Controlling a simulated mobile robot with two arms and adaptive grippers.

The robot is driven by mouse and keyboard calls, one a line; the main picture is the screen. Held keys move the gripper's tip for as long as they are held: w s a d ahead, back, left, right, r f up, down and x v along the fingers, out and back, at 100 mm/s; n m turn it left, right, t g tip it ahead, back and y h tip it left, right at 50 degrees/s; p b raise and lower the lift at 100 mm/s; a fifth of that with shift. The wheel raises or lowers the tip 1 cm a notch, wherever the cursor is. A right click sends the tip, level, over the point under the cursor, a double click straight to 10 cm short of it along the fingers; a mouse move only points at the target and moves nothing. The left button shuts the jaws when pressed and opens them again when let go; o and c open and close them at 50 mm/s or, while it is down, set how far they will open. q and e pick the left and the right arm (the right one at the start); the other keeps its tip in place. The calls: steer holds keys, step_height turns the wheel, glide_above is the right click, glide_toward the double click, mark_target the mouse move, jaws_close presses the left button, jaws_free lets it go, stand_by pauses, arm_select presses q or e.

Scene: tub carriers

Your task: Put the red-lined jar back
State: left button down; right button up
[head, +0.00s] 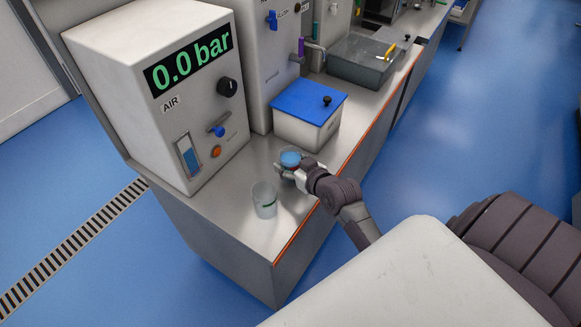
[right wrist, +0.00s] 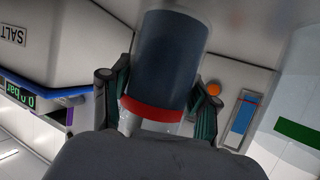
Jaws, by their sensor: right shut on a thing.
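The red-lined jar (right wrist: 165,65) is clear, with a red band near one end and dark blue contents. My right gripper (right wrist: 158,98) is shut on it, with a finger on each side near the red band. In the head view the jar (head: 290,158) shows as a light blue top in my right gripper (head: 292,172), over the counter by the white box. I cannot tell whether it touches the counter. A clear jar with a green line (head: 264,202) stands upright on the counter, apart and nearer the front. My left gripper is out of view.
The steel counter (head: 235,224) has an orange front edge. The AIR unit (head: 130,100) with a 0.0 bar display stands at its left. A white box with a blue lid (head: 309,101) and a grey sink tub (head: 362,62) stand farther back.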

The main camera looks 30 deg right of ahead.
steer(key=shift+f, duration=0.85)
steer(key=shift+f, duration=0.15)
steer(key=o, duration=1.3)
steer(key=shift+o, duration=0.2)
steer(key=v, duration=1.2)
steer(key=shift+b, duration=0.35)
steer(key=shift+s, duration=0.1)
